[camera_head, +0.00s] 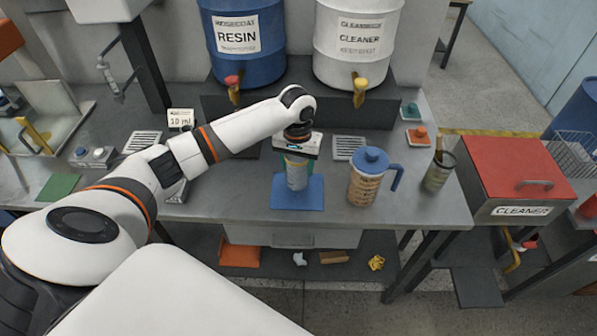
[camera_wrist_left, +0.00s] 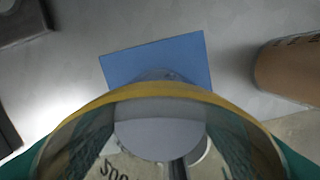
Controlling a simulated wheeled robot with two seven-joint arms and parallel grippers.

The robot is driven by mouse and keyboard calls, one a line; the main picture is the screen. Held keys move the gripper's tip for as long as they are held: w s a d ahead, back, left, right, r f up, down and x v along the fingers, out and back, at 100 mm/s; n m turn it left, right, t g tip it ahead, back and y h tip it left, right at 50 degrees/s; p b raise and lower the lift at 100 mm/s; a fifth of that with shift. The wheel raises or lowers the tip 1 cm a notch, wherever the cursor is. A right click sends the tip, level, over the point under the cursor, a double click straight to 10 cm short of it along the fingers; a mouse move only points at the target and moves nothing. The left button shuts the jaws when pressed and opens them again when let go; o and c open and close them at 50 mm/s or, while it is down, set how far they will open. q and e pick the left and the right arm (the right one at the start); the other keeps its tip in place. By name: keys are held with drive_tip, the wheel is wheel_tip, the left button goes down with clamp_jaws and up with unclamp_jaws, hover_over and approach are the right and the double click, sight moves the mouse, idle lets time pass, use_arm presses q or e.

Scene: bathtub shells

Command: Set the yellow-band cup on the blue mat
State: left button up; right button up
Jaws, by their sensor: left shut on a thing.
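The yellow-band cup (camera_head: 297,175) is a clear, upright cup with a yellow band near its rim. My left gripper (camera_head: 297,154) is shut on it from above, near its top. In the left wrist view the cup's yellow rim (camera_wrist_left: 160,91) fills the lower middle, with printed marks showing on the cup. The blue mat (camera_head: 297,199) lies on the grey bench under and around the cup; it also shows in the left wrist view (camera_wrist_left: 155,58) beyond the rim. I cannot tell whether the cup's base touches the mat. My right gripper is not in view.
A blue-lidded jug (camera_head: 366,180) stands right of the mat, with a tool-filled pot (camera_head: 438,172) beyond it. Behind are the resin drum (camera_head: 245,40) and cleaner drum (camera_head: 357,42) with taps. A drain grille (camera_head: 349,147) lies behind the jug. Bare bench lies left of the mat.

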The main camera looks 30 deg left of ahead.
sight(297, 173)
use_arm(q)
wheel_tip(297, 173, down, 2)
drive_tip(key=shift+s+f, duration=0.1)
drive_tip(key=shift+f, duration=0.5)
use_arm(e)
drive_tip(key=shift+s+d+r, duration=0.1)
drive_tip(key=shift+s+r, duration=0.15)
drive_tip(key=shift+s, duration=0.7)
use_arm(q)
drive_tip(key=o, duration=1.1)
drive_tip(key=shift+f, duration=0.1)
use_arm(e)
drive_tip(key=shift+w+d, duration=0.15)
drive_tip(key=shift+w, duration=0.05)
use_arm(q)
drive_tip(key=shift+r, duration=0.5)
wheel_tip(297, 173, up, 11)
drive_tip(key=shift+r+b, duration=0.15)
drive_tip(key=shift+b, duration=0.45)
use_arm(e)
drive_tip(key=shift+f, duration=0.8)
